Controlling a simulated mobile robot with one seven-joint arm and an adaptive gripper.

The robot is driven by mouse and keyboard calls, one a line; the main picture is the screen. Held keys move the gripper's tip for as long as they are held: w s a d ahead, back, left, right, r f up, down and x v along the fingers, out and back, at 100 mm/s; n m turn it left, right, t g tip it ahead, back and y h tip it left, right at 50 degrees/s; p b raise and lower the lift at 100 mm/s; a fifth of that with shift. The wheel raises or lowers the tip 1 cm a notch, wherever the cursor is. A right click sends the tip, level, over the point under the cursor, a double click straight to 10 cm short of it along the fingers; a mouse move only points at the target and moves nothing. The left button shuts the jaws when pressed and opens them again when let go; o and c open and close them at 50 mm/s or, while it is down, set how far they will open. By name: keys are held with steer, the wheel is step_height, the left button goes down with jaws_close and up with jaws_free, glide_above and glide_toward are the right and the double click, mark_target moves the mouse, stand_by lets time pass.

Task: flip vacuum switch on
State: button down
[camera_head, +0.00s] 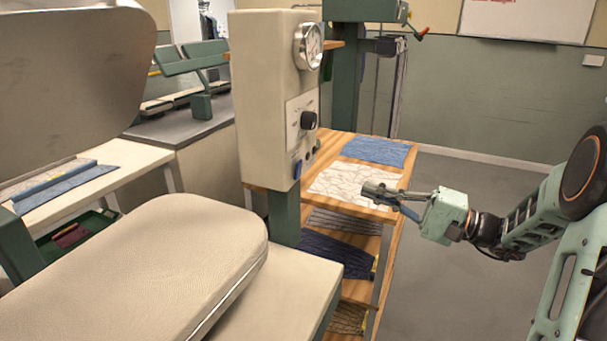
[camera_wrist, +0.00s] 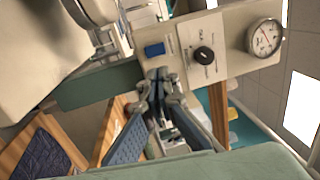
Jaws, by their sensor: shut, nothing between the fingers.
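A cream control box (camera_head: 262,95) stands upright on a green post. Its white panel (camera_head: 303,122) carries a black knob (camera_head: 308,120). Below the panel sit a blue switch (camera_head: 297,169) and small dark controls (camera_head: 316,146). The wrist view shows the box sideways, with the blue switch (camera_wrist: 154,49) beside the knob (camera_wrist: 204,54). Labels are too small to read, so I cannot tell which control is the vacuum switch or its position. My gripper (camera_head: 372,192) is shut and empty, right of and below the box, apart from it. Its fingertips (camera_wrist: 158,78) hide part of the box's lower end.
A round gauge (camera_head: 308,46) tops the box. A padded pressing board (camera_head: 150,265) lies left, under a raised press head (camera_head: 75,60). A wooden shelf unit (camera_head: 385,225) with folded cloths (camera_head: 375,150) stands behind and below my gripper. Open floor lies to the right.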

mark_target(300, 166)
stand_by(0.3)
steer(key=x, duration=1.4)
steer(key=shift+b, duration=0.3)
steer(key=shift+a+r+h+p, duration=0.25)
steer(key=shift+r+h+p, duration=0.05)
steer(key=shift+p, duration=0.1)
steer(key=shift+a+g+h, duration=0.15)
steer(key=shift+g+h, duration=0.15)
steer(key=shift+f, duration=0.15)
